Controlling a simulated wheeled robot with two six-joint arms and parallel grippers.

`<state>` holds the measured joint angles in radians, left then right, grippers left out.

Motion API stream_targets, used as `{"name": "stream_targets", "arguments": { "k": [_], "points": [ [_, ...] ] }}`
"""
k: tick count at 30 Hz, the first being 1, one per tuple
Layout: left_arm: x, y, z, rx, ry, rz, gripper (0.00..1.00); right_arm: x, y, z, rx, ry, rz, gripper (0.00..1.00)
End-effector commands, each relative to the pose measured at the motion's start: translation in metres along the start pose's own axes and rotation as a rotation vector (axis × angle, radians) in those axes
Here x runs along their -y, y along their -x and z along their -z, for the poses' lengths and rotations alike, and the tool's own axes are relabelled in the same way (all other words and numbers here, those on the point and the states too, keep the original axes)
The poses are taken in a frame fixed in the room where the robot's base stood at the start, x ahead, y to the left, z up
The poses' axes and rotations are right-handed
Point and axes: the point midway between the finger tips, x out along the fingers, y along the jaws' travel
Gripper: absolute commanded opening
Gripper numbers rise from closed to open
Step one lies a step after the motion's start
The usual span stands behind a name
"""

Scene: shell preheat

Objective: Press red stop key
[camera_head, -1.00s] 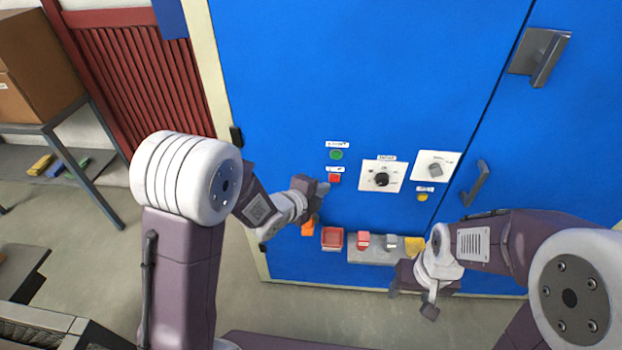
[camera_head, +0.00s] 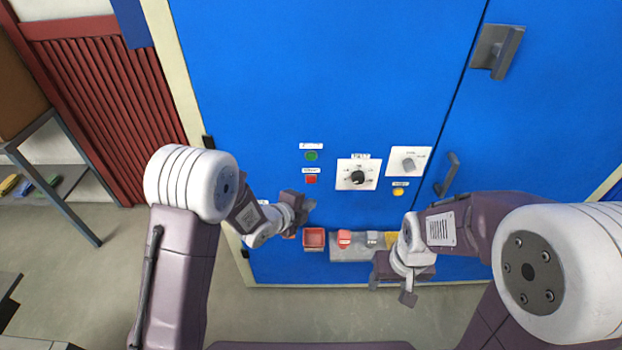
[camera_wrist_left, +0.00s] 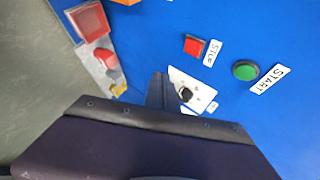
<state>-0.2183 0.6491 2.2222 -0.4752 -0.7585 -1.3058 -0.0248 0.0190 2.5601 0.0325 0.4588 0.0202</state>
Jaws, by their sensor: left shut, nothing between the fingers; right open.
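The red stop key (camera_head: 311,179) is a small square button on the blue cabinet front, below the round green start button (camera_head: 311,155). In the left wrist view the red key (camera_wrist_left: 194,46) has a label reading STOP beside it, and the green button (camera_wrist_left: 245,70) has a START label. My left gripper (camera_head: 308,206) is shut and empty, a little below the red key and apart from it. It also shows in the left wrist view (camera_wrist_left: 158,90). My right gripper (camera_head: 391,287) is open and empty, low in front of the cabinet.
A dial panel (camera_head: 358,174), a switch panel (camera_head: 408,161) and a yellow button (camera_head: 398,191) sit right of the key. A red tray (camera_head: 314,238) and a grey ledge (camera_head: 345,254) with small items lie below. A door handle (camera_head: 447,174) juts out at the right.

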Motion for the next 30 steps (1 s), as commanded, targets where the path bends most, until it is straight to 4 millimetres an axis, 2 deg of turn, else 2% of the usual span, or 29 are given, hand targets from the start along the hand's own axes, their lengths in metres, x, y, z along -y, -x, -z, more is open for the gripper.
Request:
{"name": "stream_targets", "arguments": {
  "k": [6,12,30],
  "points": [
    [0.019,-0.021,-0.017,0.001,-0.001,0.000,0.00,0.000,0.016,0.002,0.000,0.000,0.000,0.58],
    [0.027,-0.037,-0.027,0.001,0.001,0.000,0.00,0.000,0.017,0.002,0.000,0.000,0.000,0.58],
    [0.030,-0.042,-0.031,0.001,0.001,0.000,0.00,0.000,0.017,0.002,0.000,0.000,0.000,0.58]
  ]
}}
